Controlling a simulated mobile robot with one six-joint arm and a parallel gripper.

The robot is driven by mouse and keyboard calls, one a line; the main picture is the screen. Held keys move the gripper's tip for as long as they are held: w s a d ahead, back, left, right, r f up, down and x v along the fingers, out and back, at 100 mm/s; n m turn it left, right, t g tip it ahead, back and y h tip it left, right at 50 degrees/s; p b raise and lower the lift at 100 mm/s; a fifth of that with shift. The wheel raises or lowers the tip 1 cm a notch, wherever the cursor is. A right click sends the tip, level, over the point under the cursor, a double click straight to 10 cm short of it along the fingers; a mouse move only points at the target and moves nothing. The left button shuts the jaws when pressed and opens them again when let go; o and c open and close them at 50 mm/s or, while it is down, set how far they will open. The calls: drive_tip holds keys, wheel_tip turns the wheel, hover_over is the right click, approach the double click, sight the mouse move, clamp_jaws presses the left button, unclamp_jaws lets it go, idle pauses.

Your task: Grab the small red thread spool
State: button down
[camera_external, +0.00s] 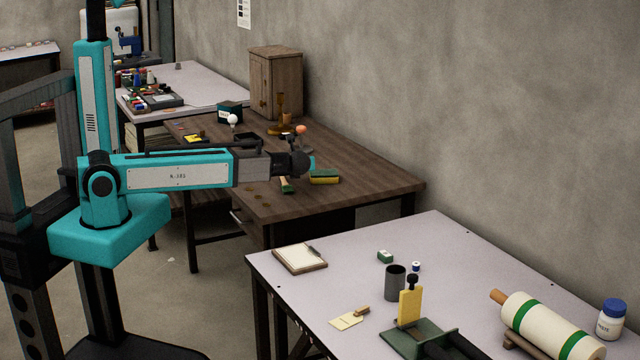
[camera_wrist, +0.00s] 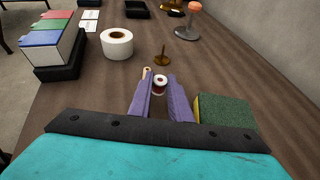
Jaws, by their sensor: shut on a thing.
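The small red thread spool (camera_wrist: 159,80) shows in the wrist view as a round white-topped piece with red on its side, between the tips of the two purple fingers. My gripper (camera_wrist: 160,88) is shut on it, with a finger on each side. The spool's lower part is hard to make out. In the external view my gripper (camera_external: 308,163) is over the near part of the brown wooden table (camera_external: 350,190). The spool cannot be made out in that view.
A green and yellow sponge (camera_wrist: 222,112) lies close right of my fingers. A wooden-tipped piece (camera_wrist: 146,72) is by the left finger. A brass spike (camera_wrist: 162,58), a white roll (camera_wrist: 117,43) and an orange-topped stand (camera_wrist: 187,30) stand beyond. Bare wood shows at right.

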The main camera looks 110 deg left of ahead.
wheel_tip(320, 180, up, 7)
idle(0.5)
